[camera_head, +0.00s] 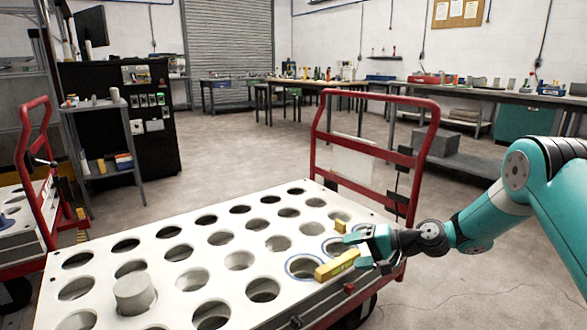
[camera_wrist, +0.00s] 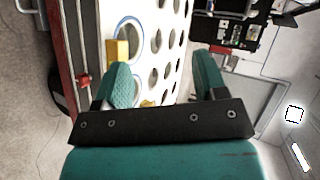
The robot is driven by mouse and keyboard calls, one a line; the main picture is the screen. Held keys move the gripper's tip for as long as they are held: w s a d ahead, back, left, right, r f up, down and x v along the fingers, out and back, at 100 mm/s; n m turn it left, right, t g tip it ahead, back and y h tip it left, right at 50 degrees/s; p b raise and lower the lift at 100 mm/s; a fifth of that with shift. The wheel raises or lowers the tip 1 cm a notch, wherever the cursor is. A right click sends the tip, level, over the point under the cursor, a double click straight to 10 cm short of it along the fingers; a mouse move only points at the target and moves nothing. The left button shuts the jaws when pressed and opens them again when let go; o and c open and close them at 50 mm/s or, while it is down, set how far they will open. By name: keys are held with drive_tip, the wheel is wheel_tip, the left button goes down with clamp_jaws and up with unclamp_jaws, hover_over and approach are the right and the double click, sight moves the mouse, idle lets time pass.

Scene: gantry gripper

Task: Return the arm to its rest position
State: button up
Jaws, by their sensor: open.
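My arm reaches in from the right in the head view, and my gripper (camera_head: 358,245) is over the right edge of a white cart top (camera_head: 205,262) with rows of round holes. In the wrist view my gripper (camera_wrist: 160,85) has its two teal fingers spread wide apart with nothing held between them. A yellow block (camera_head: 337,265) lies by a blue-ringed hole, just left of the fingers. It also shows beside the left finger in the wrist view (camera_wrist: 118,50). A smaller yellow piece (camera_head: 340,226) is behind the gripper.
A grey cylinder (camera_head: 134,293) stands in a hole at the cart's front left. The cart's red handle frame (camera_head: 436,160) rises behind my gripper. A second red cart (camera_head: 38,180) is at the left. Workbenches (camera_head: 500,97) line the back wall, with open floor between.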

drive_tip(key=s+a+r+n+g+h, duration=0.25)
drive_tip(key=s+a+r+n, duration=0.25)
drive_tip(key=s+r, duration=0.55)
drive_tip(key=s+d+r+n+g+h, duration=0.1)
drive_tip(key=s+d+r+n+h, duration=0.2)
drive_tip(key=s, duration=1.1)
drive_tip(key=s+d+r+n+g+h, duration=0.1)
drive_tip(key=s+r+n+g+h, duration=0.3)
drive_tip(key=s, duration=0.9)
wheel_tip(320, 180, up, 31)
drive_tip(key=m+t+y+p, duration=0.1)
drive_tip(key=t+y+p, duration=0.1)
drive_tip(key=p, duration=2.8)
drive_tip(key=shift+s+p, duration=0.3)
drive_tip(key=shift+t, duration=0.25)
